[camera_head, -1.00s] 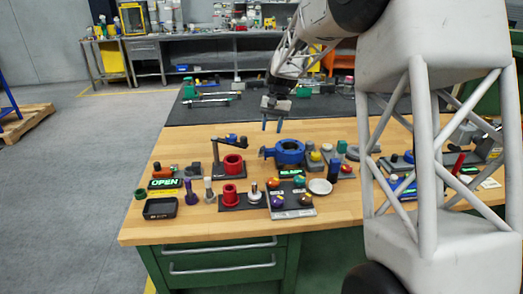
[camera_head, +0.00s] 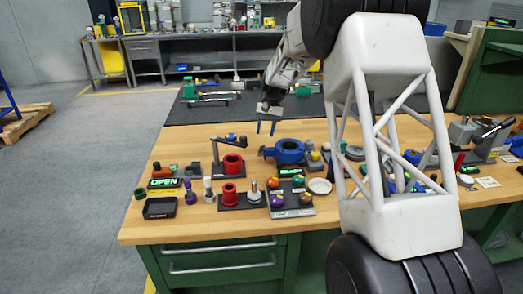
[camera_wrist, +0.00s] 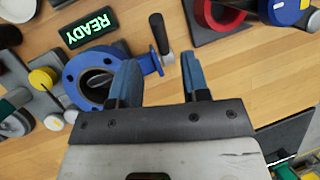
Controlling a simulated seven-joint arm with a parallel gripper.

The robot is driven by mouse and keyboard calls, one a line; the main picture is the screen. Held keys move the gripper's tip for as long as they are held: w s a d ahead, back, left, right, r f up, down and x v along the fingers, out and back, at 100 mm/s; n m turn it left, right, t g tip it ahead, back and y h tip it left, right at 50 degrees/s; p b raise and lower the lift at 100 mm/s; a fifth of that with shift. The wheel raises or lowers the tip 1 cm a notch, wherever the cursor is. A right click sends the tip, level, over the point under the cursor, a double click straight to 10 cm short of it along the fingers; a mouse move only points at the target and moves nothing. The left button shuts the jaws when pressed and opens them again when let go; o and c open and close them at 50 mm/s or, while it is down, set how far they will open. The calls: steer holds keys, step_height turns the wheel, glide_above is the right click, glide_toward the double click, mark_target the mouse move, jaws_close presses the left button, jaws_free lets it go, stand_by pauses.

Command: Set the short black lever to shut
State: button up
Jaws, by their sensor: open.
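My gripper (camera_head: 266,127) is open and empty, above the back of the wooden bench near the blue ring-shaped valve body (camera_head: 288,151). In the wrist view its two blue fingers (camera_wrist: 160,75) are apart, with the left one overlapping the edge of the blue body (camera_wrist: 84,68). A short black handle with a pale end (camera_wrist: 158,32) lies just beyond the fingertips, beside the blue flange. It touches neither finger. I cannot tell what it is mounted on. In the head view a black-handled lever (camera_head: 497,129) also shows on a grey fixture at the far right.
A lit READY sign (camera_wrist: 88,28) lies by the blue body. A post with a dark arm (camera_head: 215,152) stands beside a red cylinder (camera_head: 233,163). An OPEN sign (camera_head: 163,183) and black tray (camera_head: 160,208) are left. Bare wood shows at front left.

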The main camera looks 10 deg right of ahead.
mark_target(262, 149)
steer(key=shift+x, duration=3.85)
jaws_close()
